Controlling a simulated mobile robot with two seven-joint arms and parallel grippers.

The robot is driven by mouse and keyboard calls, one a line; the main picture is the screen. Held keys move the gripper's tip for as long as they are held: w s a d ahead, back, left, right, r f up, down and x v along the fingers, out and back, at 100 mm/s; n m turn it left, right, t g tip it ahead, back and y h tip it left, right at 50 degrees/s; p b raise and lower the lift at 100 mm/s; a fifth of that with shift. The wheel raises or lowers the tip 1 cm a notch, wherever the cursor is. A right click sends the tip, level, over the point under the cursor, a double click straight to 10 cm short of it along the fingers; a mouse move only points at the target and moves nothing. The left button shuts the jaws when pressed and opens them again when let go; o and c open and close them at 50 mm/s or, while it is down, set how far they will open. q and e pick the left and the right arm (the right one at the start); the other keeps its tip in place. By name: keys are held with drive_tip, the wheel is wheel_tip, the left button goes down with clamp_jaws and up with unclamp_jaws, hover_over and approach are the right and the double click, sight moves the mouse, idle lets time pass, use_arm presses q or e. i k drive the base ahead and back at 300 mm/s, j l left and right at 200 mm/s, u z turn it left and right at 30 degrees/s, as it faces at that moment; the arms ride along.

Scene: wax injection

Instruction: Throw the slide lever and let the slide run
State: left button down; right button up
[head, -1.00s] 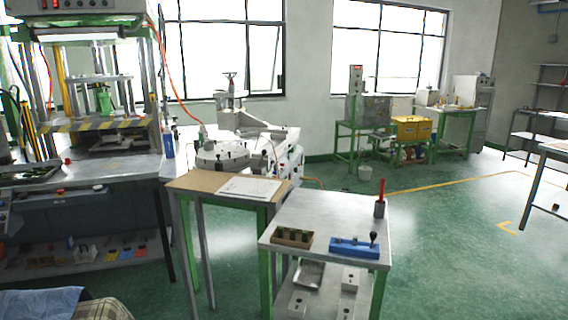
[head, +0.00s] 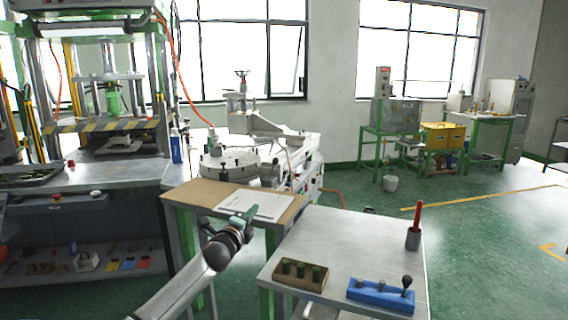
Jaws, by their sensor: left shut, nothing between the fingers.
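I cannot make out for sure which part is the slide lever. The pale machine (head: 268,138) with a round table (head: 230,163) and an upright handle on its arm stands behind the wooden-topped table. A blue block (head: 378,295) on the metal cart carries a short stalk with a black knob (head: 407,280). My left gripper (head: 246,214) is shut and empty. It appears in front of the paper sheet on the wooden-topped table, in front of and below the pale machine in the picture. It seems to touch nothing, though its height is hard to judge. My right gripper is out of view.
The metal cart (head: 340,245) holds a box of green pieces (head: 300,273) and a cup with a red-handled tool (head: 414,236). The wooden-topped table (head: 190,195) bears a paper sheet (head: 262,206). A press (head: 112,125) stands left. Green floor is open at right.

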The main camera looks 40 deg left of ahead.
sight(275, 161)
drive_tip(key=i+j, duration=0.25)
drive_tip(key=i, duration=0.15)
drive_tip(key=i+j, duration=0.25)
drive_tip(key=i, duration=0.2)
drive_tip(key=i+j, duration=0.2)
drive_tip(key=j, duration=0.2)
